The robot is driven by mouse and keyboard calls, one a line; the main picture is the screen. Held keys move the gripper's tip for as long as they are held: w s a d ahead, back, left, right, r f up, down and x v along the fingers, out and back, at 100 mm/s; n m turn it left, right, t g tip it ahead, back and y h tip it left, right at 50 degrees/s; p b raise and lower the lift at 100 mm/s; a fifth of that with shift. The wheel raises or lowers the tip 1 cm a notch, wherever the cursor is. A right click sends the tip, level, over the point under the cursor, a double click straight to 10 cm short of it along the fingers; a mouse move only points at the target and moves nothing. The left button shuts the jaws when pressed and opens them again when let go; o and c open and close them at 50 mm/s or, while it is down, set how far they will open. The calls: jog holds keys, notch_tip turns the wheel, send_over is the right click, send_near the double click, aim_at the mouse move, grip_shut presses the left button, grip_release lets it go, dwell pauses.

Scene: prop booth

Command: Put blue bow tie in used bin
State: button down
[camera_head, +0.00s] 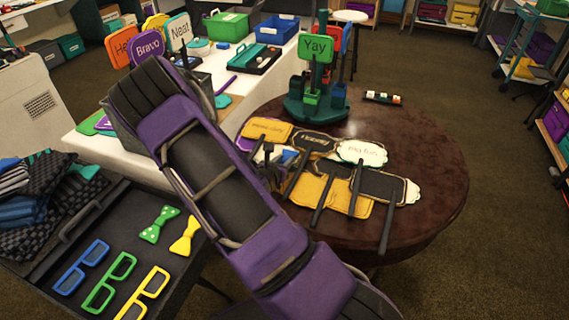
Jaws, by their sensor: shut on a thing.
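My gripper (275,157) shows small and partly hidden behind my purple arm, at the left edge of the round table. It is shut on a small blue thing (290,157), which looks like the blue bow tie; its shape is mostly hidden. A green bow tie (159,224) and a yellow bow tie (186,237) lie on the dark tray surface (205,285) at lower left. No bin with a readable "used" label shows. A green bin (228,26) and a blue bin (277,29) stand on the white table at the back.
The brown round table (425,225) holds several sign paddles (362,151) and a green stand (318,102) with a "Yay" sign. Blue, green and yellow glasses frames (110,284) lie at lower left, near folded clothes (40,190). The round table's right side is clear.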

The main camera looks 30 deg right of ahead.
jog(key=shift+f, duration=0.3)
jog(key=shift+f, duration=0.1)
jog(key=c, duration=0.6)
grip_release()
